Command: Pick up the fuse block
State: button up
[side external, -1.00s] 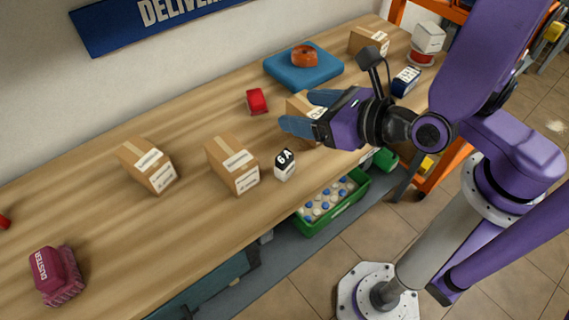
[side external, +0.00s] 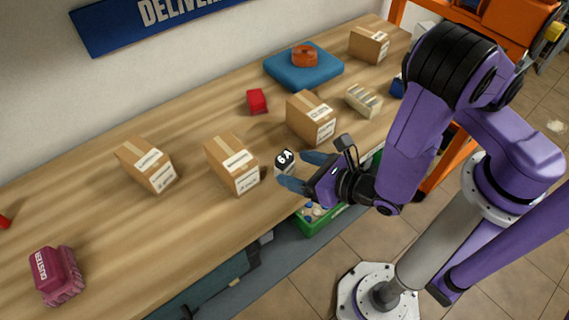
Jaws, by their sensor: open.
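A small block with a black top marked "6A" and a white lower body (side external: 284,158) stands upright near the front edge of the wooden table. Its marking fits the fuse block. My gripper (side external: 291,169) is open and empty, with its blue fingers spread on the right of the block. One fingertip is just right of the block and the other just below it in the picture. The lower part of the block is partly hidden, and I cannot tell whether the fingers touch it.
Cardboard boxes stand left (side external: 232,163) and behind (side external: 312,118) the block. A cream ribbed block (side external: 363,100) and a red block (side external: 257,101) lie farther back. A blue pad (side external: 290,72) bears an orange ring. A maroon duster (side external: 57,274) lies far left. A green crate (side external: 314,226) is below the table edge.

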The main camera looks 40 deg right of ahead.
aim_at(287, 165)
jog(key=x, duration=0.6)
jog(key=shift+w+a, duration=0.1)
jog(key=shift+w, duration=0.2)
jog(key=c, duration=1.1)
